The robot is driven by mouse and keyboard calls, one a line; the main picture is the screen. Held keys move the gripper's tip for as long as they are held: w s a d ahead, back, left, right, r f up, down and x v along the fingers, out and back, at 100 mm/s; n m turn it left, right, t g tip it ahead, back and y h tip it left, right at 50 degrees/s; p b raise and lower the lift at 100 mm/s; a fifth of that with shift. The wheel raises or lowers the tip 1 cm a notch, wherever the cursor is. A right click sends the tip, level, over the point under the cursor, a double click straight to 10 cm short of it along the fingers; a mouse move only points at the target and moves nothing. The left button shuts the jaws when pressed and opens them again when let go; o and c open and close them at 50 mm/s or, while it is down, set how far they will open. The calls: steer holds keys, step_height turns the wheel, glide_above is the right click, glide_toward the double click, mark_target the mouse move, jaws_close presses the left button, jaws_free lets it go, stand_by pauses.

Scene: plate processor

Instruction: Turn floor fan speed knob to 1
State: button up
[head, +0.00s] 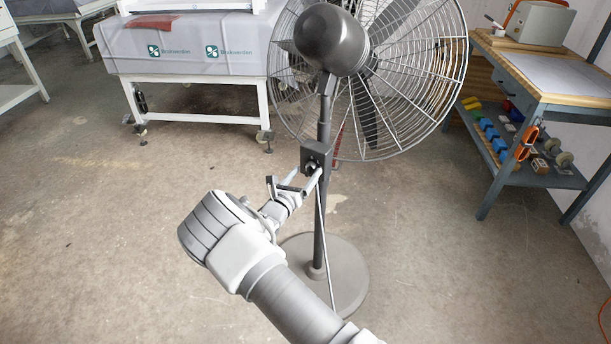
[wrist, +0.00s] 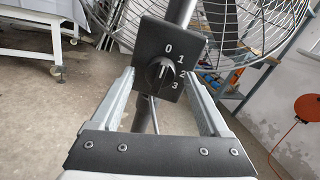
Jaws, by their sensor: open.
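The floor fan (head: 327,120) stands on a round base, with a dark control box (head: 317,154) on its pole. The black speed knob (wrist: 159,75) is on the box's face, beside white marks 0, 1, 2 and 3. The knob's raised grip shows, but I cannot tell for sure which mark it points to. In the head view the knob (head: 312,165) is partly hidden by a finger. My gripper (wrist: 161,82) is open, its fingers to the left and right of the knob in the wrist view. I see no clear contact. My gripper (head: 305,178) is at the box in the head view.
The fan's wire cage (head: 425,60) is above and behind the box. A cable (head: 323,225) hangs down by the pole. A workbench (head: 560,95) with shelves stands right, and a covered machine on a white table (head: 195,81) stands at back left. The left floor is clear.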

steer(key=shift+w+d, duration=0.15)
steer(key=shift+w, duration=0.05)
jaws_close()
stand_by(0.3)
